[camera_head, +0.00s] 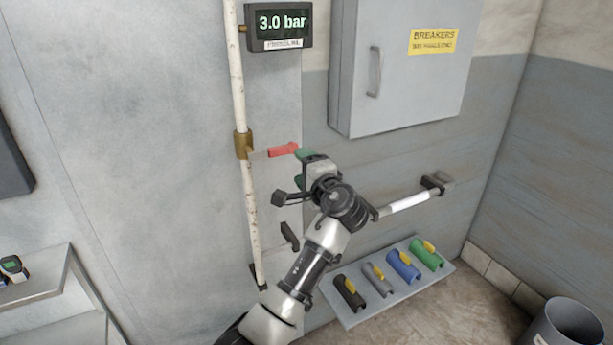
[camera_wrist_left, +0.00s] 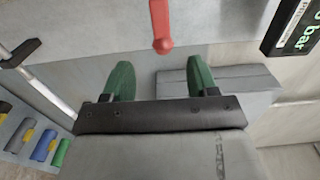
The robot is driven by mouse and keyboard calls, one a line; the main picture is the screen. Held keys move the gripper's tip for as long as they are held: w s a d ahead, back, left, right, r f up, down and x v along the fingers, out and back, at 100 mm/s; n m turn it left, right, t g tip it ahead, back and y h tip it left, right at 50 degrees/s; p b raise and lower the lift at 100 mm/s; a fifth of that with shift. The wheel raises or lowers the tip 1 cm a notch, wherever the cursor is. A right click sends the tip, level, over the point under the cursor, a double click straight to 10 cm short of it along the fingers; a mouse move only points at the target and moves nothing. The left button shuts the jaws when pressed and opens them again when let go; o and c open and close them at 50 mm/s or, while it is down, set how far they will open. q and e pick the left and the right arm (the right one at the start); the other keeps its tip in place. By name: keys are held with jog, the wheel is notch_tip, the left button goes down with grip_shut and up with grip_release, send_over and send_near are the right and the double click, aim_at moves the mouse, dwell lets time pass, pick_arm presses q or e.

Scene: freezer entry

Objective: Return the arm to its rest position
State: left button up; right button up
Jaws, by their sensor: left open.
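My left gripper (camera_head: 301,168) has green fingers and is held up in front of the grey wall panel. In the left wrist view its two fingers (camera_wrist_left: 161,76) stand apart with nothing between them. The red valve lever (camera_head: 283,149) sticks out sideways from a brass fitting (camera_head: 243,145) on the white pipe (camera_head: 238,90). In the head view the lever's end is close to the upper green finger. In the left wrist view the red lever (camera_wrist_left: 161,25) is beyond the fingertips, apart from them. My right gripper is not in view.
A display (camera_head: 279,24) reads 3.0 bar. A grey breaker cabinet (camera_head: 397,70) hangs at upper right. A bar handle (camera_head: 408,202) lies behind my arm. A shelf (camera_head: 341,308) holds several coloured grips. A bin (camera_head: 570,325) stands at lower right, a ledge (camera_head: 40,290) at left.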

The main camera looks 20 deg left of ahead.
pick_arm(q)
jog(key=shift+s+d, duration=0.5)
jog(key=shift+f, duration=0.1)
notch_tip(320, 180, down, 23)
jog(key=d+m+h, duration=0.2)
jog(key=m+h, duration=0.1)
jog(key=h, duration=0.3)
jog(key=s+f+g+h, duration=0.2)
jog(key=s+f, duration=0.4)
jog(key=f, duration=0.5)
jog(key=s+f+g+h, duration=0.2)
jog(key=s+f, duration=0.4)
jog(key=f, duration=0.6)
jog(key=s+f+n+g+h, duration=0.3)
jog(key=s+f+n+g, duration=0.1)
jog(key=s+f, duration=1.4)
jog(key=s+f+n+g, duration=0.1)
jog(key=s+f+n, duration=0.1)
jog(key=s, duration=1.1)
jog(key=s+f+n+g, duration=0.1)
jog(key=s+f+n, duration=0.1)
jog(key=s, duration=1.1)
jog(key=shift+s+a+f+n+g+h, duration=0.3)
jog(key=shift+a+n+h, duration=0.1)
jog(key=shift+a, duration=0.05)
